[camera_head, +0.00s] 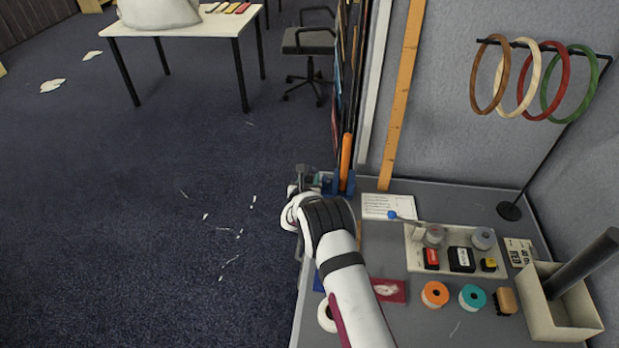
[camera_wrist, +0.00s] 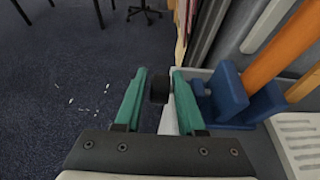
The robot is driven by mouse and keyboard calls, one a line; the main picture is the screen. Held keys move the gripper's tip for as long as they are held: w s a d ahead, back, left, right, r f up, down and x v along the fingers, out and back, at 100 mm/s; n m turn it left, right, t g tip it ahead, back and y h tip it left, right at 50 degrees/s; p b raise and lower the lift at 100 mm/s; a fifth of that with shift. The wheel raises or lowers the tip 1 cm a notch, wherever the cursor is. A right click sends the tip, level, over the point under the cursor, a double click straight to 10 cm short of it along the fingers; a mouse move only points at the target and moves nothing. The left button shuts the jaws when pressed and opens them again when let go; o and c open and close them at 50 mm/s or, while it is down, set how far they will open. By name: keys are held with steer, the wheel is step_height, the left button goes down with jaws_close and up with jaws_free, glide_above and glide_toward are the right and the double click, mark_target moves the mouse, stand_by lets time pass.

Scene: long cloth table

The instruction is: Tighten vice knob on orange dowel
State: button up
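The orange dowel (camera_head: 346,155) stands tilted in the blue vice (camera_head: 345,184) at the table's far left corner. In the wrist view the dowel (camera_wrist: 285,45) leans right between the vice's blue jaws (camera_wrist: 229,95). The dark vice knob (camera_wrist: 160,88) sticks out left of the vice. My gripper (camera_head: 306,180) is at the table's left edge, beside the vice. In the wrist view its green fingers (camera_wrist: 160,95) are apart, one on each side of the knob, with narrow gaps visible. The arm hides part of the vice area in the head view.
A white printed card (camera_head: 390,206) lies right of the vice. A tray (camera_head: 455,250) with small items, an orange spool (camera_head: 435,294) and a teal spool (camera_head: 472,297) are further right. A grey wall with a wooden ruler (camera_head: 402,95) stands behind. Open floor lies left.

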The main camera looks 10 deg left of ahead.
steer(key=shift+c, duration=0.3)
jaws_close()
steer(key=shift+t, duration=0.6)
steer(key=shift+o, duration=0.3)
jaws_free()
steer(key=v, duration=0.7)
steer(key=shift+s, duration=0.25)
steer(key=shift+r, duration=0.1)
